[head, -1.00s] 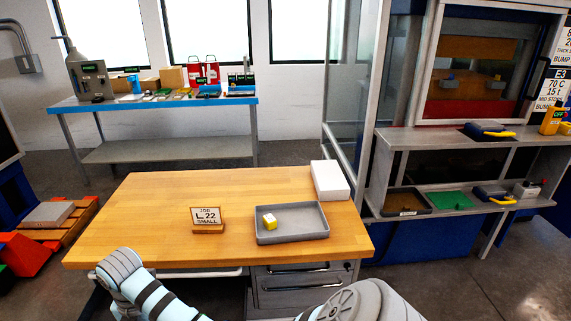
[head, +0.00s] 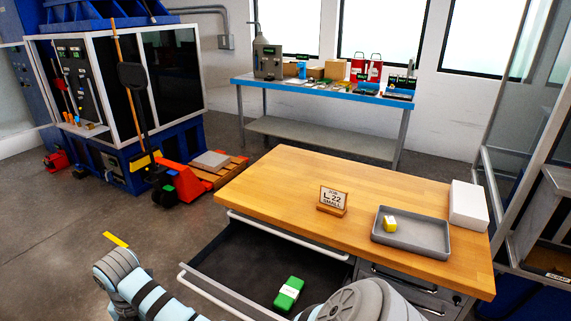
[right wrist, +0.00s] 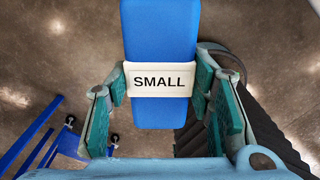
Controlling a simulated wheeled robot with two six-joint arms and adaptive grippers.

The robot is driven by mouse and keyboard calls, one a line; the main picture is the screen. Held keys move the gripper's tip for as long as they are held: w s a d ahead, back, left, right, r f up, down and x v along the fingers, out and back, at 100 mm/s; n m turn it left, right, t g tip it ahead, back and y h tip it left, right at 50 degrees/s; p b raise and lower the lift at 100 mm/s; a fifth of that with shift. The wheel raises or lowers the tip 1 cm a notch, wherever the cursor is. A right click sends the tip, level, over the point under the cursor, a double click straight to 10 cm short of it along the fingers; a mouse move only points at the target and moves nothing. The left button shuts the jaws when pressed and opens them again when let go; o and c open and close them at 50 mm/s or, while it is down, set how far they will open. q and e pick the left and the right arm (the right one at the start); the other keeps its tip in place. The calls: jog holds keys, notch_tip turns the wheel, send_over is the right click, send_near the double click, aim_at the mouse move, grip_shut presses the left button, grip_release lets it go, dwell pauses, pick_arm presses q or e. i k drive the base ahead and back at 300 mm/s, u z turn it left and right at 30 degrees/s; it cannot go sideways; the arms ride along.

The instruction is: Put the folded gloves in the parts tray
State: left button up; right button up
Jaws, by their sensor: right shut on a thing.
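The folded gloves are a blue bundle (right wrist: 160,40) with a white band reading SMALL, seen in the right wrist view. My right gripper (right wrist: 161,100) is shut on them, its teal pads at both sides of the band. The parts tray (head: 377,238) is a shallow grey tray on the right part of the wooden table in the head view. A small yellow block (head: 389,224) lies in it. A green banded bundle (head: 288,294) lies in the open drawer (head: 225,262) below the table. My left gripper is out of view.
A job card stand (head: 332,201) reading L.22 SMALL stands left of the tray on the table (head: 290,180). A white box (head: 468,205) stands behind the tray at the right. The left part of the tabletop is clear. The drawer juts out in front.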

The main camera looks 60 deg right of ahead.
aim_at(416, 234)
jog(key=u, duration=1.05)
jog(key=k, duration=2.85)
jog(key=z, duration=1.05)
